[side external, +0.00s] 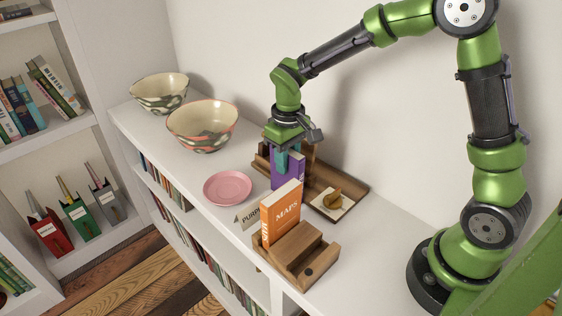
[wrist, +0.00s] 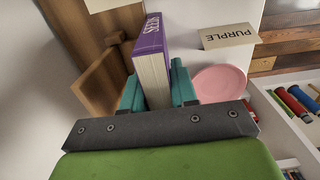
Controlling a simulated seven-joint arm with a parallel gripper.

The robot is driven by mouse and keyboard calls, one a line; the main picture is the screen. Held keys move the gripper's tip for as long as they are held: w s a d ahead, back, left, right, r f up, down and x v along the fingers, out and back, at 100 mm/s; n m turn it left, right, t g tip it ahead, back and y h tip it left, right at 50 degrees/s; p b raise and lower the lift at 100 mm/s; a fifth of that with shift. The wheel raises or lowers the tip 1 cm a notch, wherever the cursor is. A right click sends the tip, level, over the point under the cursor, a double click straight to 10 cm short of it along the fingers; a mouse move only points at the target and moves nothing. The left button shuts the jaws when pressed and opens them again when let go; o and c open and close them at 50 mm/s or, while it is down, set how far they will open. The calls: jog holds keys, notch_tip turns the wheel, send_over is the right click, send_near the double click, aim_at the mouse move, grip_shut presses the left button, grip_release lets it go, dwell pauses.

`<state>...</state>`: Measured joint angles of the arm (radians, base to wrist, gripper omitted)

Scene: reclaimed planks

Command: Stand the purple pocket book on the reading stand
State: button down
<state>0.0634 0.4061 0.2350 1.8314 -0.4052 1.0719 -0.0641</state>
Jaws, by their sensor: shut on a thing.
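The purple pocket book (side external: 284,176) is upright between the teal fingers of my gripper (side external: 289,158). In the wrist view the purple book (wrist: 152,42) shows its lettered spine and pale page edges, with a finger on each side. A brown wooden stand (wrist: 88,35) is beside the book in that view; in the side view its dark wood (side external: 262,164) is partly hidden behind the book and gripper. I cannot tell whether the book's lower edge touches it. A PURPLE sign (wrist: 229,36) stands near the book; it also shows in the side view (side external: 247,216).
An orange MAPS book (side external: 281,214) stands in a wooden block holder (side external: 312,257) in front. A pink plate (side external: 228,187) and two patterned bowls (side external: 203,125) (side external: 159,92) are left. The shelf's front edge is close.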

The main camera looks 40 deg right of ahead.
jog(key=c, duration=0.9)
grip_release()
notch_tip(320, 180, up, 12)
jog(key=s+r+m+t, duration=0.1)
jog(key=s+t, duration=0.1)
jog(key=s, duration=0.3)
jog(key=s+d+r+m+t+y, duration=0.1)
jog(key=s+t, duration=0.1)
jog(key=s, duration=0.4)
jog(key=s+d+r+m+t+y, duration=0.1)
jog(key=s+m+t, duration=0.1)
jog(key=s, duration=0.4)
jog(key=shift+t, duration=0.6)
